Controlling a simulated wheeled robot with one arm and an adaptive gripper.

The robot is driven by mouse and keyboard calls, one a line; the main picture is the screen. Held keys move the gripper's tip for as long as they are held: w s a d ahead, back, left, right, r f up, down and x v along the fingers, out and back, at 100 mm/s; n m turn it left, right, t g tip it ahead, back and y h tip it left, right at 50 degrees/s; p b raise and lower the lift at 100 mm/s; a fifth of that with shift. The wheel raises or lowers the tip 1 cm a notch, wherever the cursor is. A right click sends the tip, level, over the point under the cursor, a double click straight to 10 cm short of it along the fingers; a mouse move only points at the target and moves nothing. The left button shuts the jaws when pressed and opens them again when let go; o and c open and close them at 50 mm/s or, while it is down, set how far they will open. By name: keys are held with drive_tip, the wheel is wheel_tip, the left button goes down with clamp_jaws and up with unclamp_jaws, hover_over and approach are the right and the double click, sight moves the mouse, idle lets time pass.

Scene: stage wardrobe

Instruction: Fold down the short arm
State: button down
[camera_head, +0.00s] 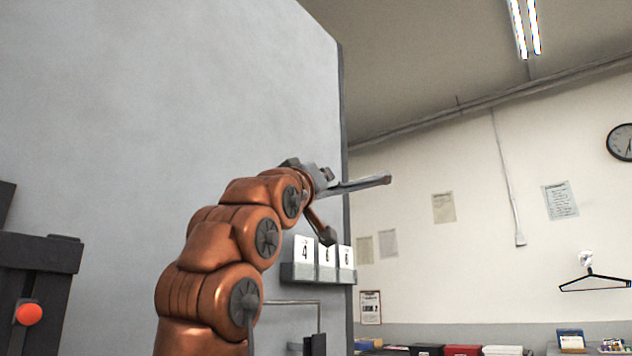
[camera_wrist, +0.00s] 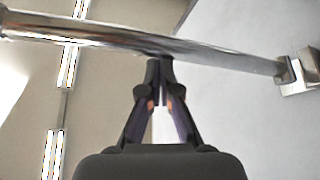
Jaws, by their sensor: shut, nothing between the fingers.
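The short arm (camera_head: 362,183) is a grey metal bar, standing out roughly level from the grey wall panel near its right edge. In the wrist view the chrome bar (camera_wrist: 215,52) crosses the upper picture and ends at a bracket (camera_wrist: 300,73) on the right. My gripper (camera_wrist: 160,70) is shut and empty, its tips meeting the bar's lower edge in the picture. I cannot tell whether they touch it. In the head view my orange arm reaches up to the bar's wall end and partly hides it; the fingertips are not clear there.
A small ledge with number cards (camera_head: 316,274) is fixed to the panel below the bar. A thin wire-like rail (camera_head: 295,302) is lower down. A dark stand with an orange knob (camera_head: 29,314) is at left. A hanger (camera_head: 594,283) hangs far right. Space right of the bar looks free.

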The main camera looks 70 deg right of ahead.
drive_tip(key=shift+f+b, duration=0.6)
drive_tip(key=shift+f, duration=0.35)
drive_tip(key=shift+d+f, duration=0.1)
drive_tip(key=shift+f, duration=0.15)
drive_tip(key=w+b+v, duration=0.1)
drive_tip(key=b+v, duration=0.4)
drive_tip(key=v, duration=0.5)
drive_tip(key=shift+w+r+b, duration=0.3)
drive_tip(key=shift+w+b, duration=0.1)
